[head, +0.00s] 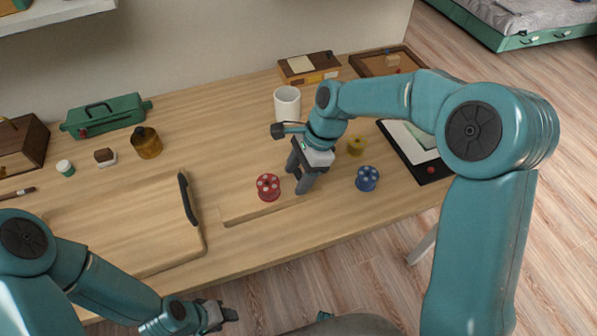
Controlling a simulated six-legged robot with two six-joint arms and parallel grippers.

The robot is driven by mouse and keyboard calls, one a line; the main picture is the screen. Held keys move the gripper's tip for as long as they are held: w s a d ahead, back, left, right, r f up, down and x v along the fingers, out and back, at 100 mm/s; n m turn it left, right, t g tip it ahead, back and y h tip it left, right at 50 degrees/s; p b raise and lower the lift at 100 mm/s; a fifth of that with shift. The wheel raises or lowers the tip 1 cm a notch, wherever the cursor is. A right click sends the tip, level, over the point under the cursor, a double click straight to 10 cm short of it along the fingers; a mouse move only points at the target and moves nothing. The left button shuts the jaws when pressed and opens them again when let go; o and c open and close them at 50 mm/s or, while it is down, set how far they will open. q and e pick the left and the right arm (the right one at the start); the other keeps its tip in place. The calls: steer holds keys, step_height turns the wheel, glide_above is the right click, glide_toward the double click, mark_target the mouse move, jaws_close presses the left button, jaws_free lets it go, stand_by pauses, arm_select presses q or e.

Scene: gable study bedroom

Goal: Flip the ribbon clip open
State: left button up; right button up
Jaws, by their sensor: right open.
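I cannot make out a ribbon clip for certain in the head view. A red spool-like piece (268,187), a blue one (367,178) and a yellow one (357,145) stand around my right gripper on the desk. My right gripper (297,183) points down between the red and blue pieces, close to the red one. It is open, and its fingers hide the desk just behind them. My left gripper (228,314) is low in front of the desk's near edge, far from the pieces, and its jaws are too small to judge.
A large wooden board with a black handle (188,199) covers the desk's left part. A white mug (287,103) stands behind my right gripper. A dark-framed tablet or picture (416,151) lies at right. A green box (104,115) and a brown jar (146,142) stand at left.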

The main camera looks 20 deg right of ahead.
steer(key=shift+w, duration=0.1)
steer(key=shift+c, duration=1.3)
steer(key=c, duration=0.7)
steer(key=shift+d+r+y, duration=0.1)
steer(key=shift+d+y, duration=0.35)
steer(key=shift+y, duration=0.75)
steer(key=y, duration=0.1)
steer(key=d+y+b, duration=0.1)
steer(key=y, duration=0.1)
steer(key=shift+y, duration=0.3)
steer(key=y, duration=0.2)
steer(key=d+y+b, duration=0.1)
steer(key=y, duration=0.2)
steer(key=shift+w+d+g+y, duration=0.1)
steer(key=shift+d+g+y, duration=0.2)
steer(key=shift+d, duration=0.1)
steer(key=shift+y, duration=0.3)
